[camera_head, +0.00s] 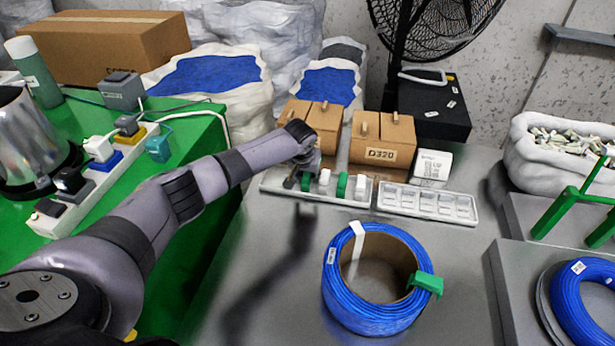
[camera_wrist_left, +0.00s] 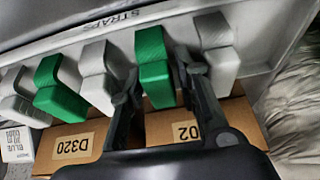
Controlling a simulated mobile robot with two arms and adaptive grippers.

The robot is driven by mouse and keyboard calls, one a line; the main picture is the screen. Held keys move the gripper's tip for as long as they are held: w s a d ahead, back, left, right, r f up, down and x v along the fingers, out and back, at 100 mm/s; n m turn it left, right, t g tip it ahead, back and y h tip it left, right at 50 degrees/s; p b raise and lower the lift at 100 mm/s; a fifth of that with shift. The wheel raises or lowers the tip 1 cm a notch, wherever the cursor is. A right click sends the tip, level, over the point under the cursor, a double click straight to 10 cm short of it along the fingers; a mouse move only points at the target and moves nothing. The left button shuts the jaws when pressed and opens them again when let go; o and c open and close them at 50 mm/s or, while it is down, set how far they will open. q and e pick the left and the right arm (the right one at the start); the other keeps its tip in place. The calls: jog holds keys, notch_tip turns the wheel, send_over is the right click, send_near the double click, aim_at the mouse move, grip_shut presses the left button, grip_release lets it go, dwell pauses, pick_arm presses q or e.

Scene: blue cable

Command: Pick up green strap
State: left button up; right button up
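The strap tray (camera_head: 335,203) on the grey table holds a row of green and white straps. A green strap (camera_head: 342,185) shows clearly in the head view. My left gripper (camera_head: 303,175) reaches down over the tray's left end, partly hiding the straps there. In the left wrist view, its two fingers (camera_wrist_left: 157,84) are apart, one on each side of a green strap (camera_wrist_left: 153,62). I cannot tell whether they touch it. Another green strap (camera_wrist_left: 58,92) and white straps (camera_wrist_left: 97,75) stand beside it. My right gripper is not in view.
Cardboard boxes (camera_head: 383,142) stand behind the tray. An empty compartment tray (camera_head: 428,204) lies to its right. A blue cable coil (camera_head: 372,312) with a green and a white strap sits in front. A power strip (camera_head: 90,185) lies on the green table at left.

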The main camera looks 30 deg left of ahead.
pick_arm(q)
jog(key=c, duration=0.6)
jog(key=shift+r, duration=0.15)
